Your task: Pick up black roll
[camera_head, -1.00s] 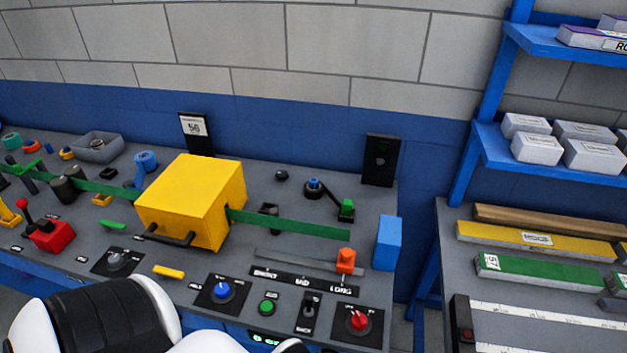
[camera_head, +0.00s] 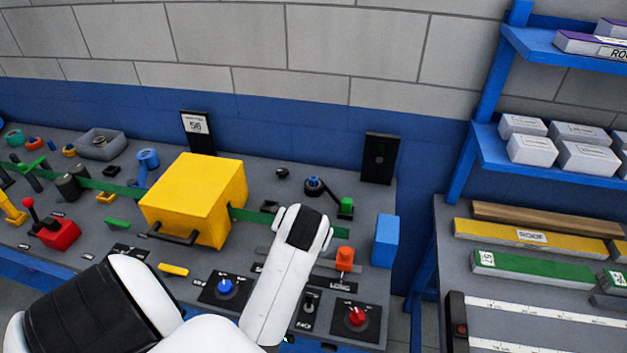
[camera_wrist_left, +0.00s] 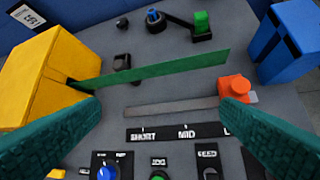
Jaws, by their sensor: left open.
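I cannot tell for sure which part is the black roll. Two dark cylinders (camera_head: 68,187) stand beside the green strip (camera_head: 105,187) on the left of the panel. A small dark part (camera_wrist_left: 122,62) sits by the strip just right of the yellow box (camera_head: 195,200); the arm partly covers it in the head view. A small black round piece (camera_head: 282,173) lies behind it. My left gripper (camera_wrist_left: 160,108) is open and empty above the panel's front right, its two teal fingers wide apart. In the head view its fingers are hidden behind the wrist. My right gripper is not in view.
An orange block (camera_head: 345,258) and a blue block (camera_head: 385,240) stand at the panel's right. A blue knob (camera_head: 225,287) and a red knob (camera_head: 356,316) line the front. A black post (camera_head: 379,158) stands at the back. A side table (camera_head: 490,300) holds coloured bars.

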